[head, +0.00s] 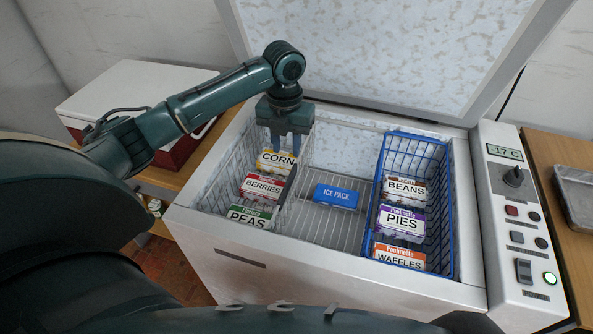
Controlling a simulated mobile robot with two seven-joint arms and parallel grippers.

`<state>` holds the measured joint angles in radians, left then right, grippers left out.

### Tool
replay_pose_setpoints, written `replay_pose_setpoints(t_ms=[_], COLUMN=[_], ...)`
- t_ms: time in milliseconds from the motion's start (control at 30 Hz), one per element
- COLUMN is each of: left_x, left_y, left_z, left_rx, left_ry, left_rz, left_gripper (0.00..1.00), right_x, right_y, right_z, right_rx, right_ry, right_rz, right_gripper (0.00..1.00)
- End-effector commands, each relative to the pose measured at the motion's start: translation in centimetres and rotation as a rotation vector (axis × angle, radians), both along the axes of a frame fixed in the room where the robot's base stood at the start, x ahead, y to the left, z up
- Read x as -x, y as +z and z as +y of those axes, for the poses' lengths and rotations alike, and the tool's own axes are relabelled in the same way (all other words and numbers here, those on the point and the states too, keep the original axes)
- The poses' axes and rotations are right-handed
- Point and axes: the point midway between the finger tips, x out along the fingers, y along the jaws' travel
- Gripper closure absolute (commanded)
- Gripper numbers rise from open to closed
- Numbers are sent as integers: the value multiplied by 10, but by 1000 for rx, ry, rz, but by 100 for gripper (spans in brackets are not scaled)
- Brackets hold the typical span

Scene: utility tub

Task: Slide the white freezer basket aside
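The white freezer basket (303,150) is a wire basket at the left end of the open chest freezer. It holds a yellow CORN box (270,161), a red BERRIES box (262,187) and a green PEAS box (248,215). A dark strip (288,186) runs along its right side. My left gripper (286,148) points down over the far part of this basket, just right of the CORN box. Its fingers look apart, with nothing seen between them. Whether they touch the basket is unclear. My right gripper is not in view.
A blue wire basket (447,215) with BEANS, PIES and WAFFLES boxes stands at the right end. A blue ice pack (336,196) lies on the wire rack (320,230) between the baskets. The freezer lid (370,50) is raised behind. A white-lidded red cooler (130,90) stands left.

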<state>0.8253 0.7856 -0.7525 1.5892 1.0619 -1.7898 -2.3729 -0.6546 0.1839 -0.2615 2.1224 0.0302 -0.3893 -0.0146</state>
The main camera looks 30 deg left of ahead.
Motion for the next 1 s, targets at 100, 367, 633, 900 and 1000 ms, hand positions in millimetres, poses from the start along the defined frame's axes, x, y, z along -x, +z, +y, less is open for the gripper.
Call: replay_pose_setpoints(t_ms=[100, 367, 633, 900, 1000], left_x=[1, 2, 2, 1, 1], left_y=[-13, -65, -113, -130, -131], left_z=[0, 0, -1, 0, 0], left_rx=[0, -1, 0, -1, -1], left_ry=[0, 1, 0, 0, 0], left_rz=[4, 6, 3, -1, -1], left_gripper=[69, 69, 69, 69, 69], right_x=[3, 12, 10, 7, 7], right_y=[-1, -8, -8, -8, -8], right_z=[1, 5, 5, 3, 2], right_rx=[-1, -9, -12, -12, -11], right_ry=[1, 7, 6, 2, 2], right_rz=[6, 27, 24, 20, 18], right_gripper=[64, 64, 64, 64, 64])
